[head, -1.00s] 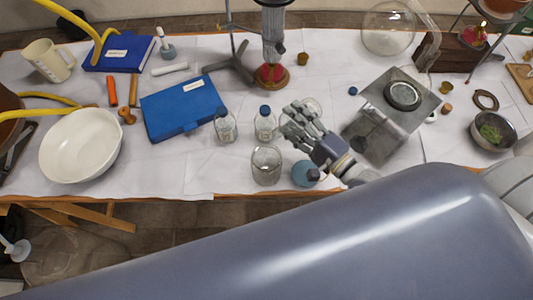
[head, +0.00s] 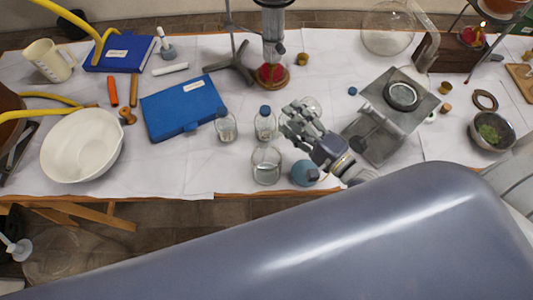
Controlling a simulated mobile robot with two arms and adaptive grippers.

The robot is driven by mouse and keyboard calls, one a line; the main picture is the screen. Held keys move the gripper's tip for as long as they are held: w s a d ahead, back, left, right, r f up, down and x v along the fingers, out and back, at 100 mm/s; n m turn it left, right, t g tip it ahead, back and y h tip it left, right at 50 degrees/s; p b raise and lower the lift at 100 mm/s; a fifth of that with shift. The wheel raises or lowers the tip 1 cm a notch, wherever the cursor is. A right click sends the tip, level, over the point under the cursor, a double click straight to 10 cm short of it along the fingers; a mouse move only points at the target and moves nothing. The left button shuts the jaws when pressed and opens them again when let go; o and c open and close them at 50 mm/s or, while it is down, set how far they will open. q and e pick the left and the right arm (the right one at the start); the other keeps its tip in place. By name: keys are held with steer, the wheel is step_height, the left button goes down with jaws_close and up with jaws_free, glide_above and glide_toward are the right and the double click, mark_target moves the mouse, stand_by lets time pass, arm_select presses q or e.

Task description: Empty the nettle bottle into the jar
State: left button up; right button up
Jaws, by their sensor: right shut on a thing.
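My right gripper (head: 299,124) is shut on a clear glass bottle (head: 312,105), mostly hidden behind its fingers. Only part of the bottle's glass shows, so I cannot read a label or see its contents or tilt. An open clear glass jar (head: 266,167) stands near the table's front edge, below and left of the gripper and apart from it. Its contents are hard to make out. Two blue-capped glass bottles stand to the left, one nearer (head: 265,124) and one farther (head: 226,126). My left gripper is out of view.
A blue round object (head: 305,173) sits right of the jar. A blue case (head: 182,108) and white bowl (head: 82,146) lie left. A metal plate stand (head: 376,140) is right of the gripper. A small blue cap (head: 352,91) lies behind. A stand (head: 234,68) rises at the back.

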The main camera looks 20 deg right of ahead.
steer(key=shift+s+a+r+n+p, duration=0.15)
steer(key=shift+r+n+p, duration=0.45)
steer(key=shift+n+p, duration=0.4)
steer(key=shift+w+a+r+n+p, duration=0.15)
steer(key=shift+r+n+p, duration=0.45)
steer(key=shift+n+p, duration=0.4)
stand_by(4.2)
steer(key=shift+s+r+p, duration=0.1)
steer(key=shift+r+p, duration=0.1)
steer(key=shift+p, duration=0.2)
steer(key=shift+a+n, duration=0.15)
steer(key=shift+n, duration=0.35)
steer(key=shift+r, duration=0.1)
steer(key=shift+s+a+r+n+p, duration=0.1)
steer(key=shift+r+n+p, duration=0.25)
steer(key=shift+p, duration=0.3)
steer(key=shift+f, duration=0.15)
